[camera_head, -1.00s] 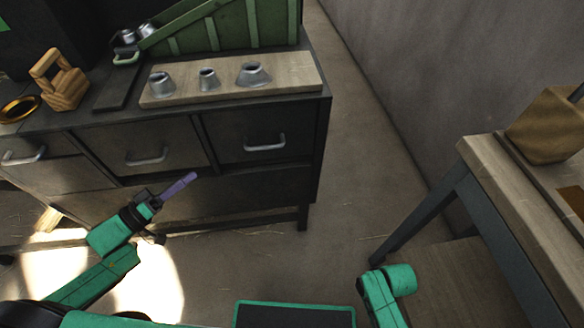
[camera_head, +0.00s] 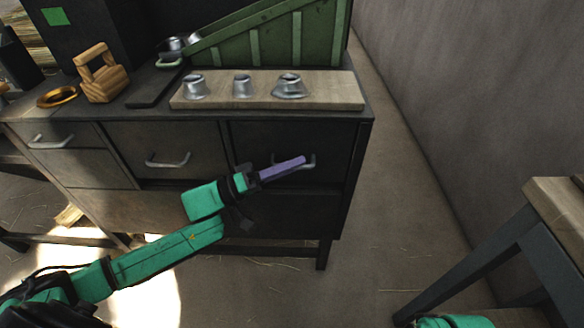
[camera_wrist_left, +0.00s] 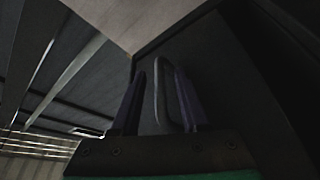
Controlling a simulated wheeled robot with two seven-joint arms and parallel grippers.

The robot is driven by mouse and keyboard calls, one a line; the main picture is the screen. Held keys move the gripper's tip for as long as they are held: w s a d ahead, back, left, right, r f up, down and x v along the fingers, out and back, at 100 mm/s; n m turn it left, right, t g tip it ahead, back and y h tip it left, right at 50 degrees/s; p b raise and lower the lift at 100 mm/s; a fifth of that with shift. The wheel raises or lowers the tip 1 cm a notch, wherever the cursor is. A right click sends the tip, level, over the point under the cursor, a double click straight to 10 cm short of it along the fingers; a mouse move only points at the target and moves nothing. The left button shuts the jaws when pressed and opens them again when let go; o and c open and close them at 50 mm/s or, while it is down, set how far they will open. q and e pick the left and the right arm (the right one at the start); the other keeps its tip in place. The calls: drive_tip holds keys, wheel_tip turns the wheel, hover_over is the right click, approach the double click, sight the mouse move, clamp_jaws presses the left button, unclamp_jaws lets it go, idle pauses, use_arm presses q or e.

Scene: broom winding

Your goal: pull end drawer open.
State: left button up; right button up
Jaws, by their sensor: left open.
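The end drawer (camera_head: 262,138) is the rightmost drawer of the dark cabinet, and it looks shut. Its metal handle (camera_head: 312,162) is partly hidden behind my gripper in the head view. My left gripper (camera_head: 302,160) is open, with its purple fingers reaching up to that handle. In the left wrist view, the left gripper (camera_wrist_left: 160,98) has the handle (camera_wrist_left: 164,92) between its two fingers, nearer the right one. I cannot tell whether either finger touches it. My right gripper is out of view.
The middle drawer (camera_head: 130,140) and the left drawer (camera_head: 85,136) look shut. A wooden board (camera_head: 335,92) with three metal cups lies on top, before a green sloped bin (camera_head: 270,42). A workbench (camera_head: 555,205) stands at the right. Floor (camera_head: 400,220) between is clear.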

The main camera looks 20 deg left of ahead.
use_arm(q)
clamp_jaws()
idle(1.4)
